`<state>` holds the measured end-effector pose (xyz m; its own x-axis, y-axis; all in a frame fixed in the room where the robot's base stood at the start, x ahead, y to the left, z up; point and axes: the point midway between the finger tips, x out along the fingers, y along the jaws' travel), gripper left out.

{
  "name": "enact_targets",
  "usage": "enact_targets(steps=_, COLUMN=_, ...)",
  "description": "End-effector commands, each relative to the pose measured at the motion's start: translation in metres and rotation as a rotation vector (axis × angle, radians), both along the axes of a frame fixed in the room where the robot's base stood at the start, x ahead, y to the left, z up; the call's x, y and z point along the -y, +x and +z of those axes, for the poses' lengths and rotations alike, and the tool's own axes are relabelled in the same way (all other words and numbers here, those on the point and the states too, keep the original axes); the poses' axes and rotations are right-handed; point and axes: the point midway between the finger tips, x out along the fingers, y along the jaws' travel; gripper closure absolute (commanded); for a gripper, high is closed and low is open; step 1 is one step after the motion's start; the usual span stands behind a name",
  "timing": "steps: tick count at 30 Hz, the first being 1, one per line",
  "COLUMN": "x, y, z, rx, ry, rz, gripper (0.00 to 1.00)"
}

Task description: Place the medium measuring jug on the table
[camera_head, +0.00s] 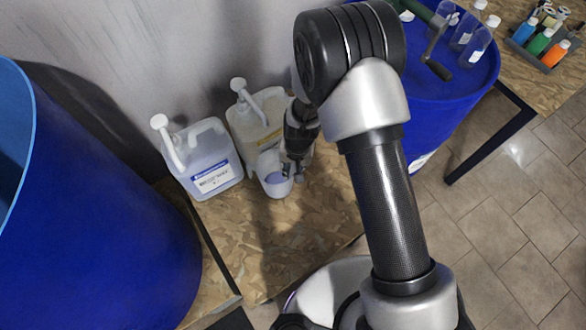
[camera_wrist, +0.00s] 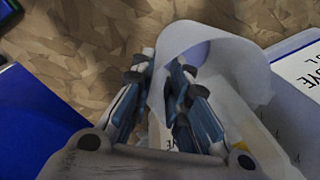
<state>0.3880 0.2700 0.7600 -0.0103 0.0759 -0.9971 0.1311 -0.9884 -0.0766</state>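A white measuring jug (camera_head: 270,184) with a bluish inside is over the wood-chip table (camera_head: 297,225), in front of the canisters. I cannot tell whether its base touches the table. My gripper (camera_head: 291,171) is at the jug's right side, pointing down. In the wrist view the jug (camera_wrist: 220,62) fills the upper middle, and my gripper's fingers (camera_wrist: 162,72) are close together with the jug's pale edge or handle between the tips. The fingers hide part of the jug's near side.
Two white canisters with pump tops stand against the wall, one bluish (camera_head: 208,165) and one yellowish (camera_head: 250,118). A big blue drum (camera_head: 95,225) is on the left. Another blue drum (camera_head: 440,95) with bottles on top is on the right. The table's front is clear.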

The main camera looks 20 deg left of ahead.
Motion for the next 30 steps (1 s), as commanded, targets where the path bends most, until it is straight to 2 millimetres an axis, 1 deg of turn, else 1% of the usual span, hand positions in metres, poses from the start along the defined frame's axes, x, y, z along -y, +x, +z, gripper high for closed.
enact_targets(steps=1, x=0.0, y=0.0, z=0.0, rx=0.0, ry=0.0, rz=0.0, gripper=0.78)
enact_targets(steps=3, x=0.0, y=0.0, z=0.0, rx=0.0, ry=0.0, rz=0.0, gripper=0.74)
enact_targets(steps=11, x=0.0, y=0.0, z=0.0, rx=0.0, ry=0.0, rz=0.0, gripper=0.74)
enact_targets(steps=14, x=0.0, y=0.0, z=0.004, rx=0.0, ry=0.0, rz=0.0, gripper=0.74)
enact_targets(steps=17, x=0.001, y=0.001, z=0.016, rx=0.002, ry=0.001, rz=0.0, gripper=0.74)
enact_targets(steps=20, x=0.002, y=0.001, z=0.036, rx=0.003, ry=0.001, rz=0.001, gripper=0.74)
enact_targets(steps=24, x=0.004, y=0.002, z=0.069, rx=0.004, ry=0.003, rz=0.0, gripper=0.74)
enact_targets(steps=27, x=0.006, y=0.002, z=0.089, rx=0.004, ry=0.003, rz=0.0, gripper=0.74)
enact_targets(steps=30, x=0.008, y=0.002, z=0.105, rx=0.002, ry=0.001, rz=0.0, gripper=0.74)
